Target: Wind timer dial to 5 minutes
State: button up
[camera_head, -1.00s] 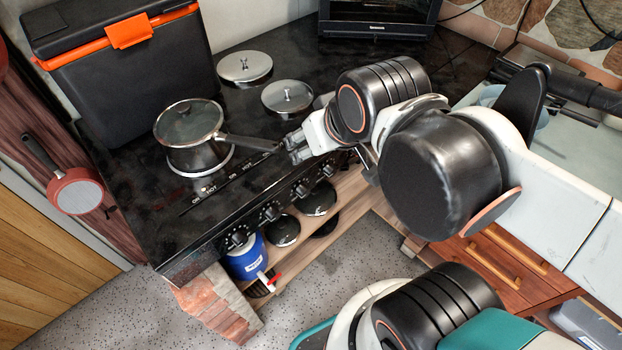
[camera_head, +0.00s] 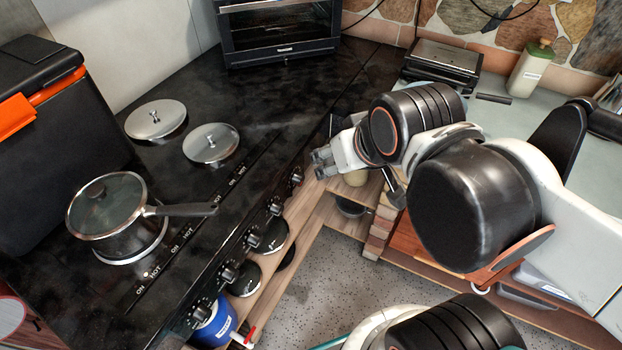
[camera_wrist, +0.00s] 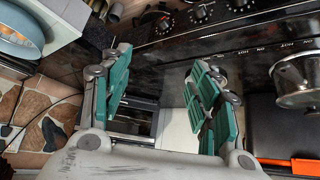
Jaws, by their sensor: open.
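No dial that I can identify as a timer by its markings shows. A row of black knobs runs along the stove front, including a right-end knob (camera_head: 297,174) and another knob (camera_head: 274,206); knobs (camera_wrist: 163,23) also show at the top of the wrist view. A black toaster oven (camera_head: 280,35) stands at the back of the counter; its controls are not readable. My gripper (camera_head: 319,163) is open and empty, seen just right of the right-end knob in the head view. In the wrist view its teal-padded fingers (camera_wrist: 160,65) are spread apart.
A lidded saucepan (camera_head: 110,215) sits on the stove, its handle pointing right. Two round metal burner covers (camera_head: 155,118) lie behind it. A black box with orange trim (camera_head: 50,150) is at left. A grill (camera_head: 440,66) and bottle (camera_head: 531,68) stand at back right.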

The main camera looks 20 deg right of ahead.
aim_at(298, 178)
jog(key=k+j+z, duration=0.4)
jog(key=k+j, duration=0.35)
jog(key=k, duration=0.1)
